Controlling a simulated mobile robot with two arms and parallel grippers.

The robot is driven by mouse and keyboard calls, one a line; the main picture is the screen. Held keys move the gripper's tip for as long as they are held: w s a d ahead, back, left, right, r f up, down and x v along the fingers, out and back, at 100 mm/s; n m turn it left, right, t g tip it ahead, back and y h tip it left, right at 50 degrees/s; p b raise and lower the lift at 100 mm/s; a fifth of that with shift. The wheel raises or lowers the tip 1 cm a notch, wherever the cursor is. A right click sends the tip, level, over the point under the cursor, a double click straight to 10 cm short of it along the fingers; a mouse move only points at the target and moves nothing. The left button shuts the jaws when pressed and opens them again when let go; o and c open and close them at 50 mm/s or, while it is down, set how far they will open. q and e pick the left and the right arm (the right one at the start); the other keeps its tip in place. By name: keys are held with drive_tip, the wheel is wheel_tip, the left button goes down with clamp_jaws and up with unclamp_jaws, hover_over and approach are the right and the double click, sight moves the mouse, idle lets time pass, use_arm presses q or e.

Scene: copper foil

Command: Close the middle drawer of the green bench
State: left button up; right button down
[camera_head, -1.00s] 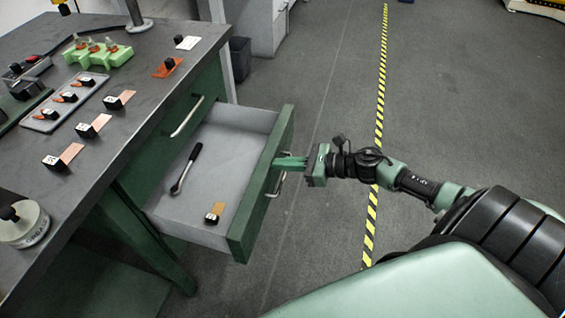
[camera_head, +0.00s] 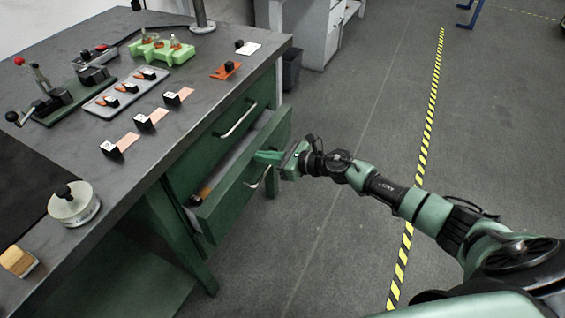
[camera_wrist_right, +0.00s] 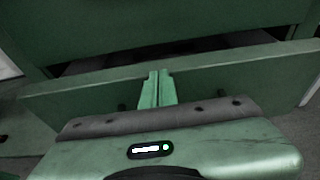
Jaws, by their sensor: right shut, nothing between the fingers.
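The middle drawer (camera_head: 232,192) of the green bench (camera_head: 182,195) stands partly open in the head view, with a narrow gap behind its front. Its pale inside and the end of a wooden-coloured piece show in the gap. My right gripper (camera_head: 262,156) is shut and empty, its fingertips at the upper part of the drawer front, near the metal handle (camera_head: 258,178). In the right wrist view the shut fingers (camera_wrist_right: 157,88) reach the top edge of the drawer front (camera_wrist_right: 225,78). Whether they press on it is hard to tell. My left gripper is not in view.
The drawer above, with its handle (camera_head: 238,122), is shut. The bench top (camera_head: 190,110) holds a tray (camera_head: 125,92), a green holder (camera_head: 162,50), several small black blocks and a round metal weight (camera_head: 74,204). The floor right of the bench is clear, with a striped line (camera_head: 425,150).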

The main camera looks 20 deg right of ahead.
sight(250, 153)
drive_tip(key=shift+w+a, duration=1.1)
drive_tip(key=shift+w, duration=0.15)
